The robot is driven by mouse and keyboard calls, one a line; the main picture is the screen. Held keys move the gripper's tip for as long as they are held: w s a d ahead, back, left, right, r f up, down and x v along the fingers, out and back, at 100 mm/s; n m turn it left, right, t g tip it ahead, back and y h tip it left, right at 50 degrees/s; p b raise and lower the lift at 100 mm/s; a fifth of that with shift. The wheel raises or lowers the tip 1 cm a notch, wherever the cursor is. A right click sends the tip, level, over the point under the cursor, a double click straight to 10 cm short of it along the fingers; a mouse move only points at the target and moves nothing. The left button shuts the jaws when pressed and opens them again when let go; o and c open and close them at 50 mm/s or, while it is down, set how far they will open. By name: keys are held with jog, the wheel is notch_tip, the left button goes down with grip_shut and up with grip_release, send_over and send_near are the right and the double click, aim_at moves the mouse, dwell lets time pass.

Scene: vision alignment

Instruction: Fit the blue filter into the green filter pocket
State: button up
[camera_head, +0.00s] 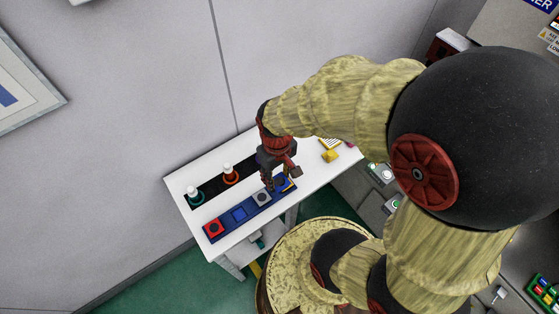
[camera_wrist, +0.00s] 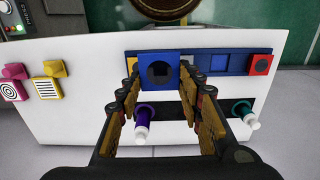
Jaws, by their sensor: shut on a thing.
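My gripper (camera_wrist: 160,88) is shut on a blue square filter (camera_wrist: 145,59) with a dark round centre, held between its fingertips. In the wrist view the filter overlaps one end of a long blue tray (camera_wrist: 220,50); I cannot tell whether it touches the tray. In the head view my gripper (camera_head: 277,184) is over the right part of the same tray (camera_head: 226,222), and the held filter is mostly hidden. The tray has a red square (camera_head: 214,228), a blue square (camera_head: 239,214) and a grey square (camera_head: 262,198). I cannot make out a green pocket.
Behind the tray, a black strip on the white table (camera_head: 185,177) carries white-tipped pegs with teal (camera_head: 194,196), orange (camera_head: 231,175) and purple (camera_wrist: 142,125) collars. Yellow (camera_wrist: 46,89) and magenta (camera_wrist: 14,70) blocks lie at the table's other end. The wall is close behind.

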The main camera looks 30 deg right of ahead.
jog(key=w+d+f+b, duration=0.1)
jog(key=w+d+f, duration=0.1)
jog(key=w+f, duration=0.1)
jog(key=w+d+f+b, duration=0.1)
jog(key=w+d+f, duration=0.1)
jog(key=w+f, duration=0.1)
jog(key=w+d+f+b, duration=0.2)
jog(key=w+d+f, duration=0.1)
jog(key=w, duration=0.1)
jog(key=shift+w, duration=0.4)
jog(key=shift+w+d+f+b, duration=0.2)
jog(key=shift+f+b, duration=0.25)
jog(key=shift+f, duration=0.55)
jog(key=shift+w+d+f+b, duration=0.15)
jog(key=shift+f+b, duration=0.25)
jog(key=shift+f, duration=0.55)
jog(key=shift+a+f, duration=0.1)
jog(key=shift+f, duration=0.05)
jog(key=o, duration=0.9)
jog(key=shift+o, duration=0.3)
